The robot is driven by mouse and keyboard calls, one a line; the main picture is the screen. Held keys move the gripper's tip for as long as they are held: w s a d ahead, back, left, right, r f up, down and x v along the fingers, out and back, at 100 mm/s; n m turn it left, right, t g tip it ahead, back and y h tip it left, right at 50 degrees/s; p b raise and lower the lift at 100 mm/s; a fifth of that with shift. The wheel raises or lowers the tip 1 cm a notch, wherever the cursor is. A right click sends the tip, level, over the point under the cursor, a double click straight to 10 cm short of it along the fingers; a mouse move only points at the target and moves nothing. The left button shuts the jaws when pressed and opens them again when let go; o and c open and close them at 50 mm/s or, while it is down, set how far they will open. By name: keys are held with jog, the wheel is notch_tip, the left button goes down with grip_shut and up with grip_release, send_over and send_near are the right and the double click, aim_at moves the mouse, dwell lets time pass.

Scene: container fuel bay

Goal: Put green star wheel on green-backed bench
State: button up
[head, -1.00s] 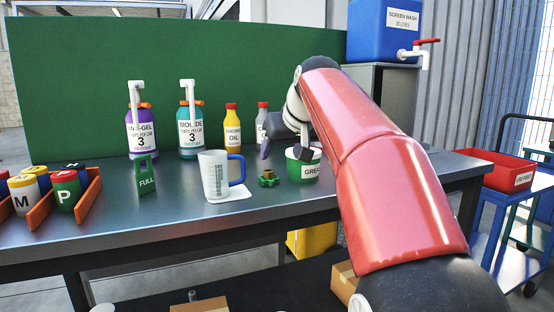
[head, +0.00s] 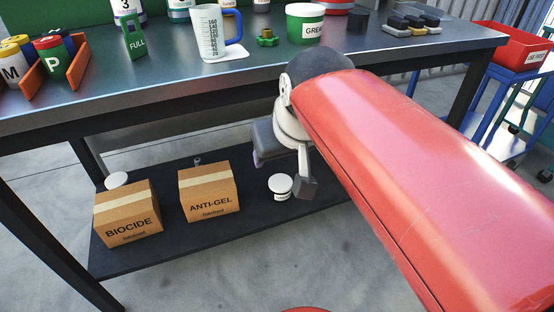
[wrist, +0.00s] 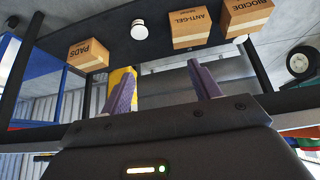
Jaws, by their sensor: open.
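The green star wheel (head: 266,38) lies flat on the metal top of the green-backed bench (head: 130,88), between the measuring jug and the white-and-green tub. It stands apart from my gripper. My gripper (head: 284,174) is in front of the bench, lower in the picture than its front edge, with the lower shelf behind it. In the wrist view my gripper (wrist: 162,90) shows two purple fingers spread apart with nothing between them. The star wheel does not show in the wrist view.
The measuring jug (head: 213,32) and tub (head: 305,24) flank the wheel. Boxes marked BIOCIDE (head: 127,214) and ANTI-GEL (head: 209,192) and a small white-lidded pot (head: 280,187) stand on the lower shelf (head: 165,248). A red bin (head: 513,45) is at right.

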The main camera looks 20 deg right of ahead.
jog(key=s+f, duration=0.7)
jog(key=f, duration=0.2)
jog(key=shift+s+a+g, duration=0.15)
jog(key=shift+a+g, duration=0.1)
jog(key=shift+g, duration=0.15)
dwell(0.5)
